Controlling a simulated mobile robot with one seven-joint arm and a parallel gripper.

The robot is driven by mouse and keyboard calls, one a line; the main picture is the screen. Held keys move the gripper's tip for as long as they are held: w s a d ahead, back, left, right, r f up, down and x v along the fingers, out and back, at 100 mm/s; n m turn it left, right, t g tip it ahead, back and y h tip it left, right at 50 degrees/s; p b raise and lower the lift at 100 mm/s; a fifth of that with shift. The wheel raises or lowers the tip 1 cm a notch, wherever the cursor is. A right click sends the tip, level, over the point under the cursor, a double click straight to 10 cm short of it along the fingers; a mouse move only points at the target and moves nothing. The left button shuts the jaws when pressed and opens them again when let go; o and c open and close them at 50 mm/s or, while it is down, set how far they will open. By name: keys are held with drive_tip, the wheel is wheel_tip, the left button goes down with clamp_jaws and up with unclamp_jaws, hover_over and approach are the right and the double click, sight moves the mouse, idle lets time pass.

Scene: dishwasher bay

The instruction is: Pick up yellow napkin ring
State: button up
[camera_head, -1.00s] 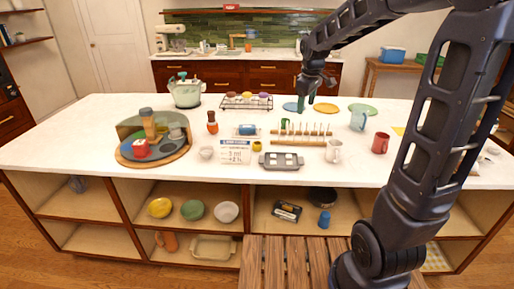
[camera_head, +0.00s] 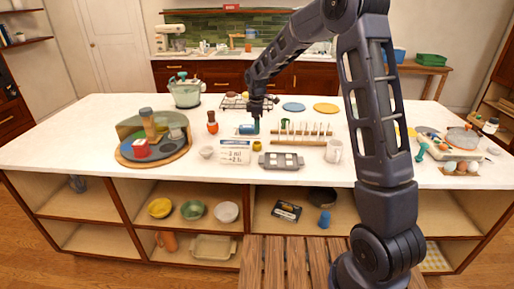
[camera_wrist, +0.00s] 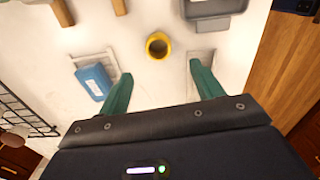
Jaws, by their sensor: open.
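The yellow napkin ring (camera_head: 257,146) stands on the white counter, between the small white sign and the grey tray. In the wrist view the ring (camera_wrist: 158,40) shows from above as a round yellow band with a dark opening, on bare counter. My gripper (camera_head: 256,128) is above the counter, a little behind the ring in the head view. In the wrist view its two teal fingers (camera_wrist: 161,70) are spread wide with nothing between them. The ring lies ahead of the fingertips, roughly centred between them, and is not touched.
A blue item (camera_wrist: 95,80) lies left of the fingers, and a grey tray (camera_wrist: 212,22) is beyond the right one. A white sign (camera_head: 235,152), a wooden peg rack (camera_head: 300,139) and a white mug (camera_head: 333,151) stand close by. Counter around the ring is bare.

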sight(257, 143)
wheel_tip(257, 143, down, 11)
drive_tip(key=shift+w+r, duration=0.15)
drive_tip(key=shift+r, duration=0.05)
drive_tip(key=c, duration=1)
drive_tip(key=shift+r, duration=0.1)
drive_tip(key=shift+c, duration=0.2)
